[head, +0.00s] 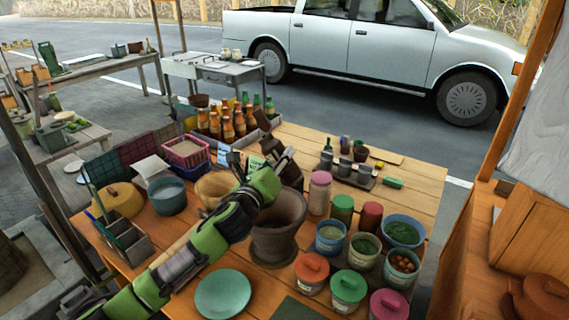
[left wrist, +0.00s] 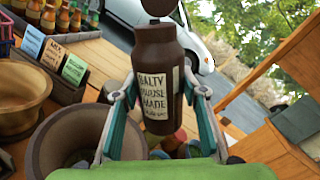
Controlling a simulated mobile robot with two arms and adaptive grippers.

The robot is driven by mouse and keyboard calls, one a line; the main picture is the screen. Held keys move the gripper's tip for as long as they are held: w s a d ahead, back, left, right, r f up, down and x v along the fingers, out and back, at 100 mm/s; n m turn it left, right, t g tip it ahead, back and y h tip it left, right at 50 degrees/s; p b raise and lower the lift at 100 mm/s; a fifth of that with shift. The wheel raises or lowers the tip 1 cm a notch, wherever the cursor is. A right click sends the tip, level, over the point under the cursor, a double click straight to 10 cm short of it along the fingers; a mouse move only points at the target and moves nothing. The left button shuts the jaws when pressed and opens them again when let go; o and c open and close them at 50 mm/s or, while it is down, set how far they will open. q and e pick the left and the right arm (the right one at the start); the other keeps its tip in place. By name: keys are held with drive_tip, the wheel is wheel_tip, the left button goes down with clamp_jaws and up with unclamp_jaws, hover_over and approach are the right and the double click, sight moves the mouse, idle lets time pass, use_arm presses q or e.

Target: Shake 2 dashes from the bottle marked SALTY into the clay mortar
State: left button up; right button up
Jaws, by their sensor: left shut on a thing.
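My left gripper (head: 276,166) is shut on a dark brown bottle (left wrist: 152,62). The bottle's pale label shows SALTY, with HOUSE MADE below it, in the left wrist view. A dark round piece shows above the bottle's top there; I cannot tell if it is joined to it. The clay mortar (head: 277,240) stands on the wooden table, wide mouth up, just below the gripper in the head view. Its rim also shows at lower left in the left wrist view (left wrist: 42,140). The gripper and bottle are apart from the mortar. My right gripper is out of view.
Several lidded jars and open tubs (head: 331,238) crowd the table right of the mortar. A green plate (head: 223,295) lies in front. A crate of orange bottles (head: 222,125) and a brass-coloured bowl (head: 213,188) are behind and left. A small rack (head: 350,175) stands behind right.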

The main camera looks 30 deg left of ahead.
sight(269, 135)
use_arm(q)
drive_tip(key=r+m+p, duration=0.2)
drive_tip(key=a+r+m+p, duration=0.1)
drive_tip(key=r+m+p, duration=0.1)
drive_tip(key=p, duration=0.1)
drive_tip(key=a+r+m+p, duration=0.1)
drive_tip(key=r+p, duration=0.1)
drive_tip(key=shift+r+m, duration=0.35)
drive_tip(key=shift+m, duration=0.05)
drive_tip(key=shift+s+a+r+m+p, duration=0.15)
drive_tip(key=shift+r+m+p, duration=0.25)
drive_tip(key=shift+p, duration=0.45)
drive_tip(key=shift+a+m, duration=0.1)
drive_tip(key=shift+m, duration=0.3)
drive_tip(key=shift+f, duration=0.1)
